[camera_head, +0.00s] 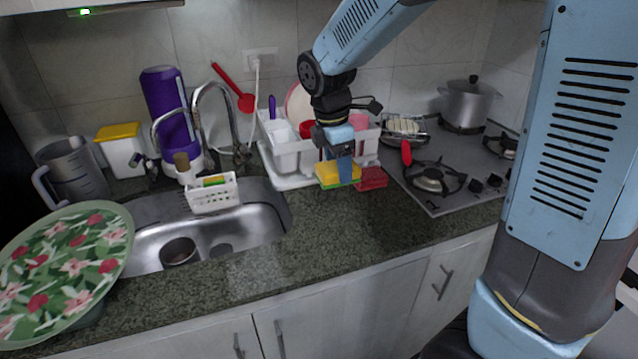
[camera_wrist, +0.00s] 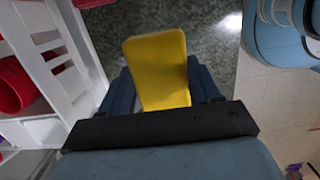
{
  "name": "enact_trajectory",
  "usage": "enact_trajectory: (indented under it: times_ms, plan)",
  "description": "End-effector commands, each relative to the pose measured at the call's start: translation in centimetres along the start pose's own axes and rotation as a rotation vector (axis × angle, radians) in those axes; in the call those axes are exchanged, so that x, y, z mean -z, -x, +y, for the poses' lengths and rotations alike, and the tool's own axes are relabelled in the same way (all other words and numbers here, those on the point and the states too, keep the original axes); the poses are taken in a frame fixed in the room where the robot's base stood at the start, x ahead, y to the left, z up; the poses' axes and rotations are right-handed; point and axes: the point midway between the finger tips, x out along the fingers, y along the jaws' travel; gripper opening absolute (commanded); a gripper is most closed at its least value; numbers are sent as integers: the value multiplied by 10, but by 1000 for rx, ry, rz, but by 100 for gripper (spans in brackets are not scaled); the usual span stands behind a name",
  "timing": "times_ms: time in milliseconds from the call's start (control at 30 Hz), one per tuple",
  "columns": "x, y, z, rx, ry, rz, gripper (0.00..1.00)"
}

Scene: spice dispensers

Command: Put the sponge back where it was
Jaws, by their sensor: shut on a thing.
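A yellow sponge (camera_head: 340,173) with a green underside is held by my gripper (camera_head: 338,168), just in front of the dish rack and above the counter. In the wrist view the yellow sponge (camera_wrist: 160,68) lies between the two blue fingers of my gripper (camera_wrist: 160,92), slightly tilted. A small red basket (camera_head: 371,178) sits on the counter just right of the sponge. A white caddy (camera_head: 214,194) hangs at the sink's back edge, with a yellow and green item in it. I cannot tell whether the sponge touches anything beneath it.
The white dish rack (camera_head: 292,153) stands close behind the gripper; its side also fills the left of the wrist view (camera_wrist: 70,50). A gas stove (camera_head: 455,170) with a pot (camera_head: 466,102) is at right. The sink (camera_head: 205,235) is at left. The front counter (camera_head: 340,230) is clear.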

Motion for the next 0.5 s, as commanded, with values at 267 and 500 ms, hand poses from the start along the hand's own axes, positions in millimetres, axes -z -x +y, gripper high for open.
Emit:
enact_trajectory:
  times_ms: [267,500]
  plan:
    - [7,-24,45,4,-3,-1,38]
    - [15,-56,72,3,-5,-1,38]
